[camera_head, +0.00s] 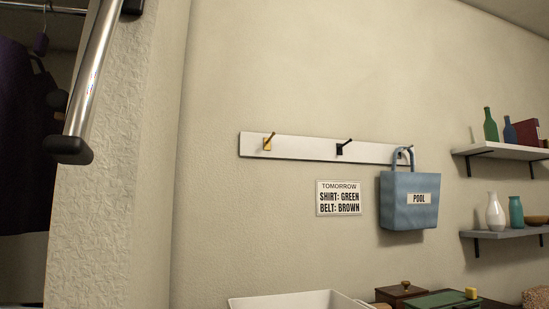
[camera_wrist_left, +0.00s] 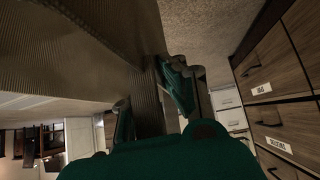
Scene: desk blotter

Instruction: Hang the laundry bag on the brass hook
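The brass hook (camera_head: 267,143) is the left one on a white wall rail (camera_head: 300,148); nothing hangs on it. A black hook (camera_head: 344,147) in the middle of the rail is also bare. My left gripper (camera_wrist_left: 150,100) shows only in the left wrist view, its teal fingers on either side of a narrow brown woven strip. This strip joins a large brown-grey woven body (camera_wrist_left: 75,50), which looks like the laundry bag. The bag's full shape is cut off. The bag and both grippers are outside the head view.
A blue POOL bag (camera_head: 405,200) hangs at the rail's right end. A sign (camera_head: 338,198) is below the rail. Shelves (camera_head: 505,150) with bottles and vases are at right. A chrome bar (camera_head: 92,75) juts in at left. A white bin (camera_head: 290,301) stands below.

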